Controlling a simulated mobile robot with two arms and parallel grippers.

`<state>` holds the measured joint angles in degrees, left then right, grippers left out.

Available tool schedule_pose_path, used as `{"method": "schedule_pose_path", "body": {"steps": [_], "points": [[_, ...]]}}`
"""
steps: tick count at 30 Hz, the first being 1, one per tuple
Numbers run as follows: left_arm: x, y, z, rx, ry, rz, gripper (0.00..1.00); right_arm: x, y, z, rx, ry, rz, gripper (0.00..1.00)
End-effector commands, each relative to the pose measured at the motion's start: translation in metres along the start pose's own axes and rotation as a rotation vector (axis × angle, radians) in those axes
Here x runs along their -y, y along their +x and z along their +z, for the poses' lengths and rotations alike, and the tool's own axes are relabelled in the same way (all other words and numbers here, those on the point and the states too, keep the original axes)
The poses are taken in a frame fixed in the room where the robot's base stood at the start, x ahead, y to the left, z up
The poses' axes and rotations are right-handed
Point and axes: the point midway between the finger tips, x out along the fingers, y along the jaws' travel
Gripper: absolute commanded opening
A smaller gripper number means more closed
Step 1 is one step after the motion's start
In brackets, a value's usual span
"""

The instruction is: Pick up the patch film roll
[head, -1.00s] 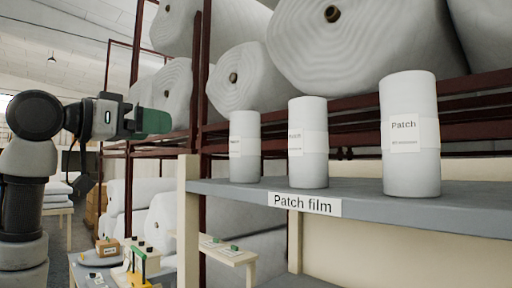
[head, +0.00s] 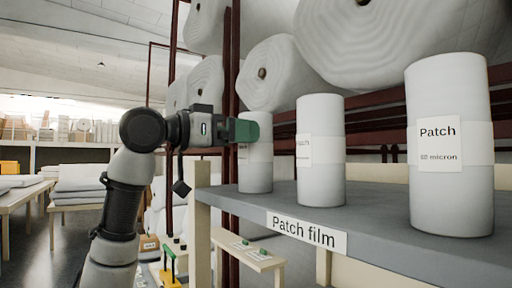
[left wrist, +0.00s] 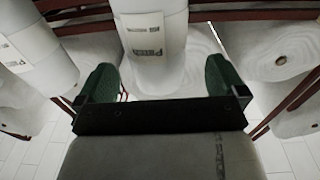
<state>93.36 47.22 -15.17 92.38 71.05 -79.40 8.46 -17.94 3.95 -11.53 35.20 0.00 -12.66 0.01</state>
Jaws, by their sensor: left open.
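Three white patch film rolls stand upright on a grey shelf (head: 390,222) labelled "Patch film": a left roll (head: 256,170), a middle roll (head: 321,175) and a large near right roll (head: 451,190) marked "Patch 80 micron". My left gripper (head: 245,131) is open, its green fingers overlapping the upper part of the left roll in the head view. In the left wrist view, my open fingers (left wrist: 160,82) frame a labelled roll (left wrist: 152,70), with another roll (left wrist: 35,45) to the left. Contact cannot be told. My right gripper is not in view.
Large wadding rolls (head: 265,72) lie on a dark red rack (head: 232,50) behind the shelf. Low tables (head: 255,258) with small items are below; a table with white stacks (head: 80,185) is at left.

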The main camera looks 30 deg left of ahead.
Motion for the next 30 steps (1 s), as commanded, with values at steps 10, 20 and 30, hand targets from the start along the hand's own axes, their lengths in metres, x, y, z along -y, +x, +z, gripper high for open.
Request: {"method": "schedule_pose_path", "body": {"steps": [10, 20, 30], "points": [[-0.004, 0.044, -0.001, 0.002, -0.001, 0.001, 1.00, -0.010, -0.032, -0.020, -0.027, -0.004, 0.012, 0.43], [-0.004, 0.045, 0.001, 0.000, 0.000, 0.000, 0.88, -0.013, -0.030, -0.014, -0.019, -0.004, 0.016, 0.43], [-0.004, 0.045, 0.000, 0.000, 0.000, 0.000, 0.36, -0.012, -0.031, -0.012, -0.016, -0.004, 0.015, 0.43]]}}
